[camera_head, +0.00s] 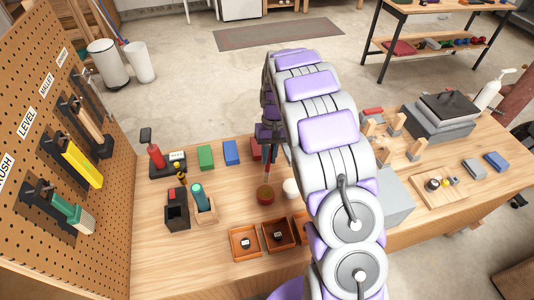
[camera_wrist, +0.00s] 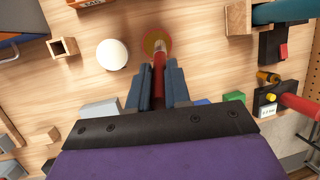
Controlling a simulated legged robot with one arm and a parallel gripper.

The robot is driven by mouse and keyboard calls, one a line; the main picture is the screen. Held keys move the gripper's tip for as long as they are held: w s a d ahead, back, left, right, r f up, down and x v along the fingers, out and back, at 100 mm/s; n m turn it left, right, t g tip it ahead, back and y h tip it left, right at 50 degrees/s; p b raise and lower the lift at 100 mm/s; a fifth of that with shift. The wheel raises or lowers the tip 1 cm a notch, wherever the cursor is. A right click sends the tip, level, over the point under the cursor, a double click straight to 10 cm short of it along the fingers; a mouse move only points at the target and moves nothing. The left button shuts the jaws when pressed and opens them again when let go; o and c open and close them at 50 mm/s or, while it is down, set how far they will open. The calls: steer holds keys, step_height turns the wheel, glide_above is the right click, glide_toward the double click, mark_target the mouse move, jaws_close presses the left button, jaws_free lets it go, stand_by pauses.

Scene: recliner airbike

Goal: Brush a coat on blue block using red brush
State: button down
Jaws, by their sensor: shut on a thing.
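My gripper (camera_wrist: 158,84) is shut on the red brush (camera_wrist: 158,68), which lies between its two grey-blue fingers. In the head view the brush (camera_head: 266,172) points down, with its tip at or just over a small round brown pot (camera_head: 265,195). The pot also shows in the wrist view (camera_wrist: 157,36); I cannot tell whether the tip touches what is inside. The blue block (camera_head: 231,152) stands on the bench behind and left of the pot, apart from the brush. In the wrist view a blue piece (camera_wrist: 202,102) shows only partly above my gripper's edge.
A green block (camera_head: 205,157) and a red block (camera_head: 256,148) flank the blue block. A white ball (camera_head: 291,187) sits right of the pot. Wooden trays (camera_head: 245,243) are in front; holders with tools (camera_head: 203,203) are left. A pegboard (camera_head: 85,130) bounds the left side.

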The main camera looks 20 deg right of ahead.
mark_target(268, 167)
steer(key=shift+s+a+f+b, duration=0.1)
steer(key=shift+a+f+b, duration=0.2)
steer(key=shift+f, duration=0.5)
steer(key=shift+d+f+b, duration=0.2)
steer(key=shift+f+b, duration=0.6)
steer(key=shift+f, duration=1.3)
steer(key=shift+a, duration=0.1)
steer(key=shift+f, duration=0.6)
stand_by(0.5)
steer(key=shift+r+p, duration=0.1)
steer(key=shift+p, duration=0.25)
steer(key=shift+r+p, duration=1.4)
steer(key=shift+r, duration=2.05)
